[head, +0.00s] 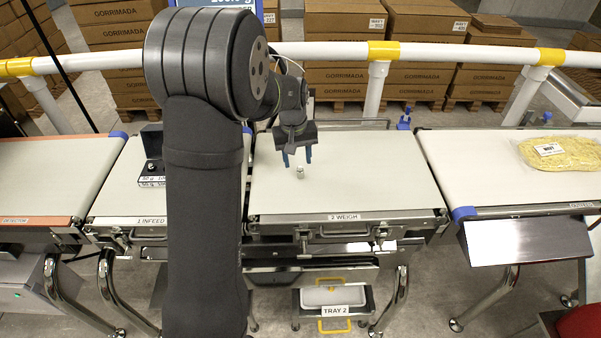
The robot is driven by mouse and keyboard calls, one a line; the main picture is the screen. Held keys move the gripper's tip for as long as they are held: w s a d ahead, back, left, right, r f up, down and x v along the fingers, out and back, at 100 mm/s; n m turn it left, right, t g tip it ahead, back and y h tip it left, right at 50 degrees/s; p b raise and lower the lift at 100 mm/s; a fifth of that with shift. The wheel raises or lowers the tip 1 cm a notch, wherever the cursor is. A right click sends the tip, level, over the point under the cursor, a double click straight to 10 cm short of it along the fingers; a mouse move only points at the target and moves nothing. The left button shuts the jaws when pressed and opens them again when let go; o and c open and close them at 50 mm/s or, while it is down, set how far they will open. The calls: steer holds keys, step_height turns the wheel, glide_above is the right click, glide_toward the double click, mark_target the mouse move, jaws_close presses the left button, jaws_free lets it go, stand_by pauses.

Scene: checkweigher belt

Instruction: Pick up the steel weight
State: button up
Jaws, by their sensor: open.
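The steel weight (300,172) is a small, shiny metal cylinder standing on the pale belt of the section labelled 2 WEIGH (375,188). My gripper (297,158) points down with its two blue fingertips apart, and nothing shows between them. It is over the belt close to the weight, and in the picture its tips are just above the weight. I cannot tell the exact gap in height or depth. My arm hides part of the infeed belt to the left.
A dark weight case (152,140) stands on the infeed belt, partly behind my arm. A bag of yellow food (562,153) lies on the right belt. A white rail (430,52) runs behind the belts. Tray 2 (336,296) is below. The weigh belt's right half is clear.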

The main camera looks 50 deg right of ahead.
mark_target(300, 168)
steer(key=f, duration=0.4)
steer(key=shift+s+d, duration=0.2)
steer(key=shift+s, duration=0.15)
jaws_close()
steer(key=shift+r, duration=0.1)
